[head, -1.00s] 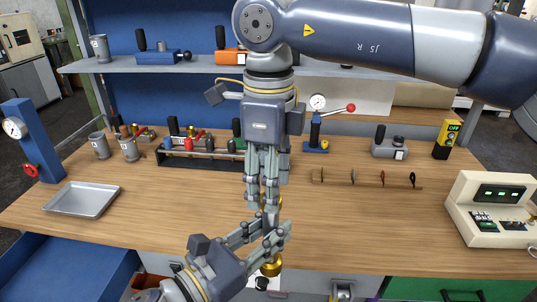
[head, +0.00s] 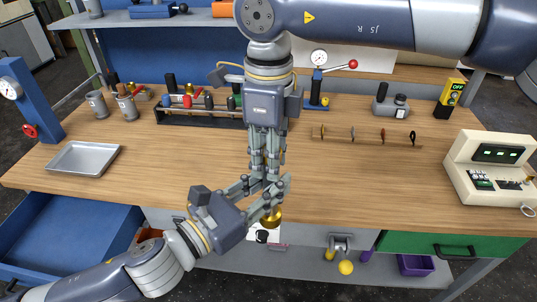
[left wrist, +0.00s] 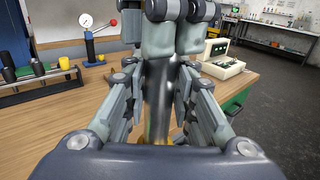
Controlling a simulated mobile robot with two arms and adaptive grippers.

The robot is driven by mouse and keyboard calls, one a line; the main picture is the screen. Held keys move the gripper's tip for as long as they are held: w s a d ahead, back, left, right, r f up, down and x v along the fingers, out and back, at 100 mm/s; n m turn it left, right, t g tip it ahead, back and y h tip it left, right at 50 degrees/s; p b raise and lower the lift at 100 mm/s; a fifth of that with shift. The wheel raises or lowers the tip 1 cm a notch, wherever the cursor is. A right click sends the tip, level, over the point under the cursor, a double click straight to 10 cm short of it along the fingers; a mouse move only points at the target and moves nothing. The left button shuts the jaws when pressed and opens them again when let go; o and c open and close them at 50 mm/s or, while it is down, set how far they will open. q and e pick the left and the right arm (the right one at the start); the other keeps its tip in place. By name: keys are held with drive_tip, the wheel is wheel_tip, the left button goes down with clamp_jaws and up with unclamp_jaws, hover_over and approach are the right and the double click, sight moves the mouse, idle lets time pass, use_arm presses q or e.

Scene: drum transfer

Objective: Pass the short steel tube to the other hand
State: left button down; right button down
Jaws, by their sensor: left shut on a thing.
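The short steel tube (left wrist: 158,95) stands upright between the fingers in the left wrist view; its brass lower end (head: 271,217) shows below my left gripper in the head view. My left gripper (head: 270,188) reaches in from the lower left and is shut around the tube's lower part. My right gripper (head: 265,176) hangs from above, fingers pointing down on both sides of the tube's upper part, just above the left fingers. It also shows close up in the left wrist view (left wrist: 173,45). Whether its fingers press on the tube is unclear; they hide the top.
The wooden bench (head: 190,165) lies behind the grippers. A metal tray (head: 82,158) is at its left, a tool rack (head: 200,118) at the back, a hook rail (head: 365,142) to the right, and a control box (head: 490,165) far right. An open blue drawer (head: 75,225) juts out at lower left.

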use_arm(q)
drive_tip(key=c, duration=1.2)
unclamp_jaws()
drive_tip(key=shift+c, duration=0.2)
